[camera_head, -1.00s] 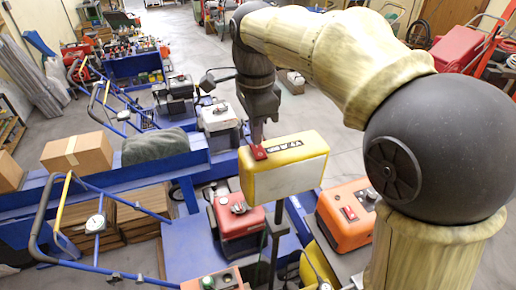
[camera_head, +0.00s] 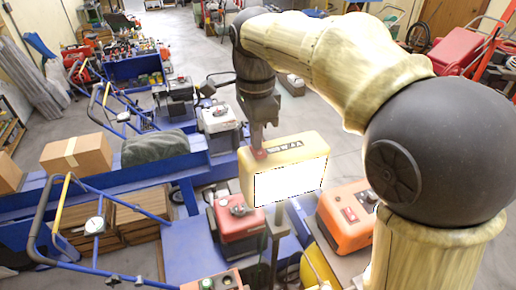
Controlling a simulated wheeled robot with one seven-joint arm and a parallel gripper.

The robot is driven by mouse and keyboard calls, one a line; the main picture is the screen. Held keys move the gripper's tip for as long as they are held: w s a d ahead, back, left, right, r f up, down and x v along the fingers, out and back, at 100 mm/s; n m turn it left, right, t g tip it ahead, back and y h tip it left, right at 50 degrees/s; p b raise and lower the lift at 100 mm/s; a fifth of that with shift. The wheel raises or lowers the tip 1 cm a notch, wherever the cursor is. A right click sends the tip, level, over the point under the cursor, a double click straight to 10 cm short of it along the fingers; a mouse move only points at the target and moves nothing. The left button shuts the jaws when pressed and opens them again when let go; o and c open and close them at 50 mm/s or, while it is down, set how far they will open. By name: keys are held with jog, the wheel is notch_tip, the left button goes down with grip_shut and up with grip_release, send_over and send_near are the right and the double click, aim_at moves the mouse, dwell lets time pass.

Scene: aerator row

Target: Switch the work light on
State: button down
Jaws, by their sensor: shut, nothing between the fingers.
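The work light (camera_head: 290,184) is a yellow box on a stand in the middle of the head view. Its front panel glows bright white. A red switch (camera_head: 259,154) sits on the left of its top face, beside dark markings. My gripper (camera_head: 257,146) points down with its fingertips at the red switch, seemingly touching it. The fingers are shut with nothing between them. The fingertips partly cover the switch.
An orange machine (camera_head: 346,215) stands right of the light, and a red engine (camera_head: 237,216) is below left. Blue frames with raised handles (camera_head: 62,215) fill the left. A cardboard box (camera_head: 77,153) and a green-grey bundle (camera_head: 155,146) lie on a blue bed. Open floor shows behind.

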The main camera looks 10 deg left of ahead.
notch_tip(320, 180, up, 7)
jog(key=p, duration=0.6)
jog(key=shift+p, duration=0.35)
jog(key=shift+d, duration=0.1)
dwell(0.4)
